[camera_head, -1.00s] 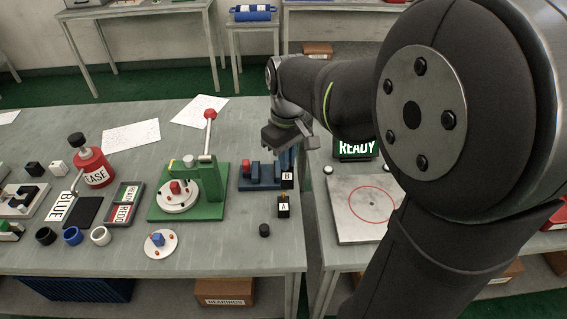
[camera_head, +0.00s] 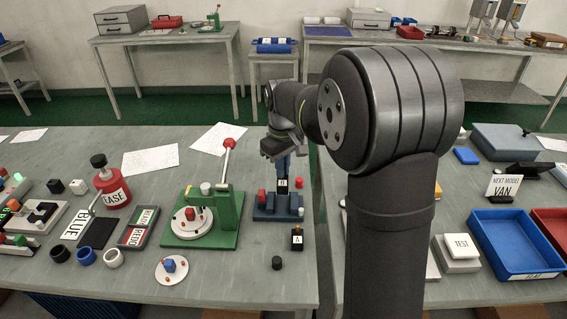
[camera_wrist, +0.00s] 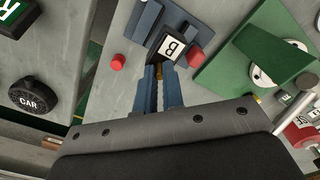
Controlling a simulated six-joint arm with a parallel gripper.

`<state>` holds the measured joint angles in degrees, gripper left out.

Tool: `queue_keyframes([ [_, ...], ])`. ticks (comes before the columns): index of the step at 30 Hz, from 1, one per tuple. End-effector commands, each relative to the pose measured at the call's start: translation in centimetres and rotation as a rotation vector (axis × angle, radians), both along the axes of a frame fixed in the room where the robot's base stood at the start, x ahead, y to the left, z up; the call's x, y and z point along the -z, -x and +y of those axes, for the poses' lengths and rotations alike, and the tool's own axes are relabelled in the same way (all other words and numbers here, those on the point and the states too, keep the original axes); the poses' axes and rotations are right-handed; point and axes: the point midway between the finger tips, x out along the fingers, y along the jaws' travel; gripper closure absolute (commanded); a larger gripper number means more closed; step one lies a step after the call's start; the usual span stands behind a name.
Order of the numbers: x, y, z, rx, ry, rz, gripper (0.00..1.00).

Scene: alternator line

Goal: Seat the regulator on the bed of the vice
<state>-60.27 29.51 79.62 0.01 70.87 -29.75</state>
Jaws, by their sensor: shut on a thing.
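My gripper (camera_head: 283,172) points down with its blue fingers shut on a black regulator with a white label B (camera_head: 283,186). The regulator also shows in the wrist view (camera_wrist: 168,46), at the fingertips. The blue vice (camera_head: 275,212) stands on the bench under and around it, with red knobs at its sides. In the wrist view the vice (camera_wrist: 146,20) lies just beyond the fingers. The regulator is over the vice bed; I cannot tell whether it touches it. A second black block marked A (camera_head: 297,239) stands on the bench in front of the vice.
The green press (camera_head: 205,222) with its upright lever stands close left of the vice. A small black cap (camera_head: 277,263) lies in front. A white disc (camera_head: 172,270) is further left. The bench's right edge is close to the vice.

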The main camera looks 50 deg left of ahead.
Motion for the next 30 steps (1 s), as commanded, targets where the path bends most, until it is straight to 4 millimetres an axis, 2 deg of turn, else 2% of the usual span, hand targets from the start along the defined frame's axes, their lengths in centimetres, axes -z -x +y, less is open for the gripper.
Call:
queue_keyframes([
  [18,4.9,0.0,0.0,0.0,0.001,0.001,1.0],
  [30,6.2,0.0,0.0,0.0,0.0,0.0,1.0],
])
